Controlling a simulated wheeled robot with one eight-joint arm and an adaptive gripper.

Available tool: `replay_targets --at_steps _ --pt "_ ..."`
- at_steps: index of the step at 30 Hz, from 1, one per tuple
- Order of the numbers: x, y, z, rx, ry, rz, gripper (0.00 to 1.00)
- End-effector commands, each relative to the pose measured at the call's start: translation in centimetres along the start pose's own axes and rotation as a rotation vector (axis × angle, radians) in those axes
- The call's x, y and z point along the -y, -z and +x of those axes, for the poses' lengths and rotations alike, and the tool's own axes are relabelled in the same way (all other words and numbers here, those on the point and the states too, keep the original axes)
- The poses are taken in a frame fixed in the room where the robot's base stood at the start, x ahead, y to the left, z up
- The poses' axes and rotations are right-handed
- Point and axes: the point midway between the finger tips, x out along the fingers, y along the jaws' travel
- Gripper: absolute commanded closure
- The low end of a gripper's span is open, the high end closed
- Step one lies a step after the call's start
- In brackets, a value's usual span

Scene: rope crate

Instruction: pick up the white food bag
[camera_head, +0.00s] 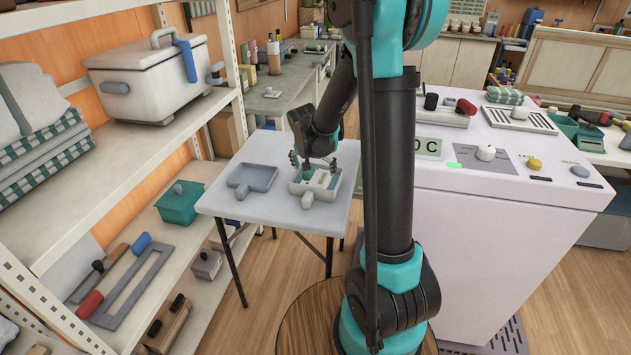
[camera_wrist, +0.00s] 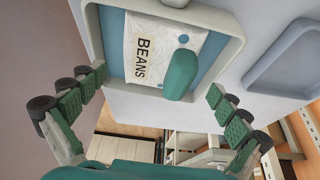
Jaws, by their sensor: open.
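The white food bag, labelled BEANS (camera_wrist: 143,45), lies flat in a pale-rimmed tray with a blue inside (camera_wrist: 238,42). A rounded green grip (camera_wrist: 181,75) stands up from the bag, on the side nearer my gripper. In the head view the tray (camera_head: 318,199) is on a small white table, and my gripper partly hides the bag. My gripper (camera_head: 313,164) is over this tray, pointing down. In the wrist view my gripper (camera_wrist: 157,82) has its green-padded fingers spread wide to either side of the bag, with nothing between them held.
An empty grey-blue tray (camera_head: 252,178) lies to the left on the same table (camera_head: 222,206). A shelf rack with a white cooler (camera_head: 150,85) stands left. A white machine cabinet (camera_head: 490,240) stands right. The table's front strip is clear.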

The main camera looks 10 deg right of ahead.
Motion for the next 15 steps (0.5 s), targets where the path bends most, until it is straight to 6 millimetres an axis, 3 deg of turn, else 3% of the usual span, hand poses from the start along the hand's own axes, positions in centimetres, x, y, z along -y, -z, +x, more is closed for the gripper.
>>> replay_targets --at_steps 15 --pt "-0.4 0.0 5.0 0.000 0.001 0.000 0.00"
